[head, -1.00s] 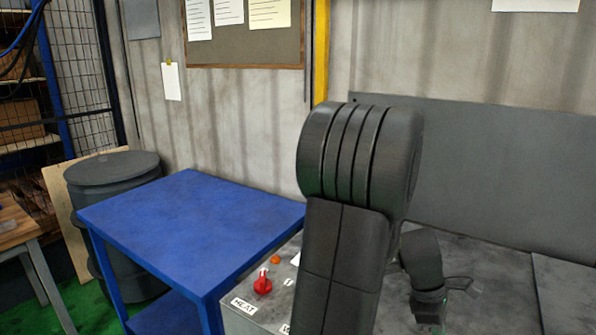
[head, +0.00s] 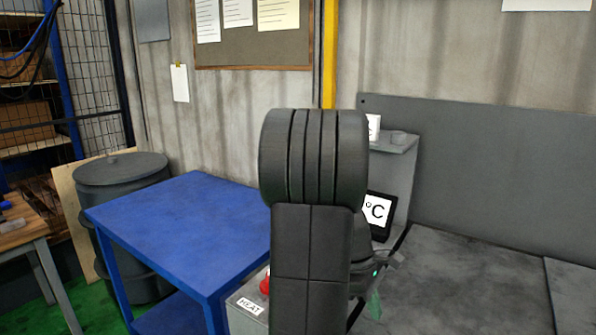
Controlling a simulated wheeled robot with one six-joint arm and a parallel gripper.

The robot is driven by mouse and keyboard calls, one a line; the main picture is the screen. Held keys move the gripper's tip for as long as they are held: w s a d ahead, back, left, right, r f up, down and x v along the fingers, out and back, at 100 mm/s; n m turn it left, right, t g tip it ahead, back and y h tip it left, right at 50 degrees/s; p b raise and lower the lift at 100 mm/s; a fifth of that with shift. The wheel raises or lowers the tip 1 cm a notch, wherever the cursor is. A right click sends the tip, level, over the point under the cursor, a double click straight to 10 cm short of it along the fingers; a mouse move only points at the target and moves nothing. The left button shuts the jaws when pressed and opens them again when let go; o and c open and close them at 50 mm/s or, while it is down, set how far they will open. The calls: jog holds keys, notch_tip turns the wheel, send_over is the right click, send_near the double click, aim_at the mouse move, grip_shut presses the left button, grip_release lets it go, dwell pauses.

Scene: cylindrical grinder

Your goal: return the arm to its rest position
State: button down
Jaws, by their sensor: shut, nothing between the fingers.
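My dark arm stands upright in the middle of the head view, its thick ribbed joint at the top. My gripper (head: 388,262) shows only in small part at the right edge of my arm, in front of the grey machine (head: 398,165). It is shut, and I see nothing held in it. The rest of the gripper and wrist is hidden behind my arm. A small green thing (head: 375,303) shows just below the gripper; I cannot tell what it is.
A display marked °C (head: 378,211) and a red knob (head: 265,285) by a HEAT label (head: 250,305) are close to my arm. A blue table (head: 185,225) stands left, a dark barrel (head: 120,170) behind it. The grey surface (head: 460,290) at right is clear.

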jog(key=w+a, duration=0.1)
jog(key=a, duration=0.1)
jog(key=w+a, duration=0.3)
jog(key=a, duration=0.1)
jog(key=shift+w+a, duration=0.3)
jog(key=shift+a, duration=0.1)
